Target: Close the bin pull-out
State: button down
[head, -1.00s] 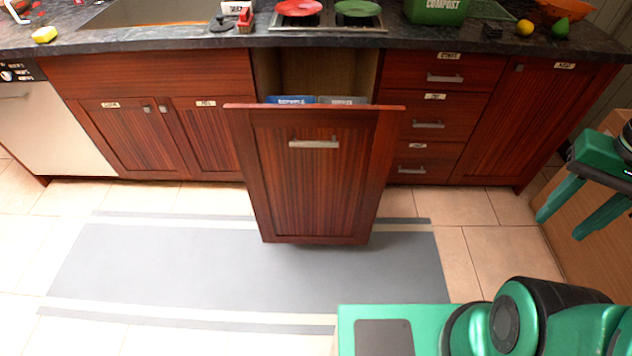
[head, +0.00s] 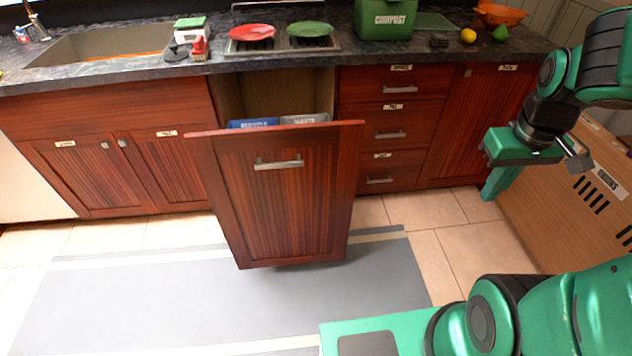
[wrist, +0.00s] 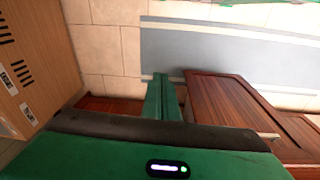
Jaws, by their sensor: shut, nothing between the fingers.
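The bin pull-out (head: 275,215) is a reddish-brown wooden front with a silver handle (head: 279,163). It stands out from the cabinet row, open. Behind its front, the tops of a blue bin (head: 253,123) and a grey bin (head: 304,119) show; the rest of them is hidden. My gripper (head: 489,196) is shut and empty, to the right of the pull-out and apart from it. In the wrist view, my gripper's fingers (wrist: 160,80) are together, with a wooden front, which looks like the pull-out (wrist: 222,105), just to their right.
Drawers (head: 390,133) and a cabinet door (head: 470,125) are shut, right of the pull-out. A light wooden cabinet with slots (head: 570,200) stands at the right, close to my arm. A grey mat (head: 200,310) lies on the tiled floor. A green compost box (head: 385,18) sits on the counter.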

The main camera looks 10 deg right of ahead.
jog(key=w+a+f+n+t+y, duration=0.1)
jog(key=w+a+f+n, duration=0.3)
jog(key=w, duration=0.2)
jog(key=w+a+f+n+t, duration=0.1)
jog(key=w+a+f+n, duration=0.2)
jog(key=w+a+n, duration=0.3)
jog(key=n+t+y, duration=0.3)
jog(key=n+y, duration=0.1)
jog(key=n, duration=0.4)
send_near(315, 179)
notch_tip(315, 179, down, 3)
jog(key=s+a, duration=0.1)
jog(key=s, duration=0.1)
jog(key=w, duration=0.3)
jog(key=shift+w+a+f, duration=0.1)
jog(key=shift+a+f, duration=0.1)
jog(key=shift+f, duration=0.1)
jog(key=shift+w, duration=0.55)
